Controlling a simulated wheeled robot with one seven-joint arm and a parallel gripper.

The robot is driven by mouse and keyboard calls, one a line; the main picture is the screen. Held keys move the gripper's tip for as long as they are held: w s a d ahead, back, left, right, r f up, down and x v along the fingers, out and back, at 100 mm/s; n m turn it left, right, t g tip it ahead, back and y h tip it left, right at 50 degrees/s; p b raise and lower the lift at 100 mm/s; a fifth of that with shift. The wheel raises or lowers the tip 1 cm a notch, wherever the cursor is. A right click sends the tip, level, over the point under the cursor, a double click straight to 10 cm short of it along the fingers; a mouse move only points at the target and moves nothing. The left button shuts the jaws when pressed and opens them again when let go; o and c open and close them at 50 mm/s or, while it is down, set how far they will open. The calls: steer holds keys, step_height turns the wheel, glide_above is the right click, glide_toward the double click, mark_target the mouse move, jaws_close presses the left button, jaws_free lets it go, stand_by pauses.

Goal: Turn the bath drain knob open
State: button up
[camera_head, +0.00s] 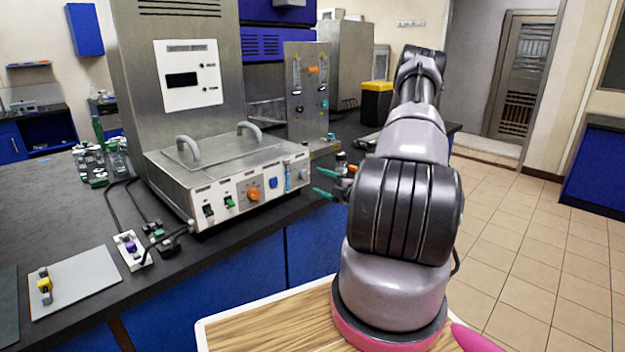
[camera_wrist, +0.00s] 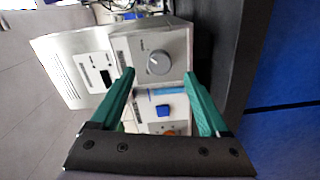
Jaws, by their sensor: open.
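The bath is a steel box (camera_head: 225,165) with a lid on the dark bench, with a row of controls on its front panel. A round grey knob (camera_wrist: 159,62), which I take for the drain knob, is at the panel's right end, beside the blue level gauge (camera_wrist: 168,92). A light pointer mark shows on it; its label is too small to read. My gripper (camera_wrist: 160,75) is open and empty, its green fingertips pointing at the panel, the knob between and just beyond them in the picture. I see no contact. In the head view, my gripper (camera_head: 318,181) is just right of the panel.
The panel also carries an orange knob (camera_head: 253,194), a blue button (camera_head: 273,183) and switches. A steel panel with flow tubes (camera_head: 308,95) stands behind. The floor at right is clear.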

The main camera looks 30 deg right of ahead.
steer(key=shift+v, duration=2.7)
steer(key=s+a+r+n+g+y, duration=0.3)
steer(key=a+r+n+g+y, duration=0.55)
steer(key=a+r+n, duration=0.95)
steer(key=s+a+r+n+g+h, duration=0.4)
steer(key=s+a+r+n+g, duration=0.4)
steer(key=n, duration=0.5)
steer(key=s+d+r+n+t+h, duration=0.1)
steer(key=s+r+n+t+h, duration=0.2)
steer(key=s+n, duration=0.4)
steer(key=s+d+r+n+t+h, duration=0.2)
steer(key=s+r+n+h, duration=0.3)
steer(key=n, duration=0.5)
step_height(320, 180, up, 3)
steer(key=s+t, duration=0.1)
steer(key=s, duration=0.1)
steer(key=shift+s+d+r+t+h, duration=0.15)
steer(key=shift+s+d+t+h, duration=0.1)
steer(key=shift+t+h, duration=0.1)
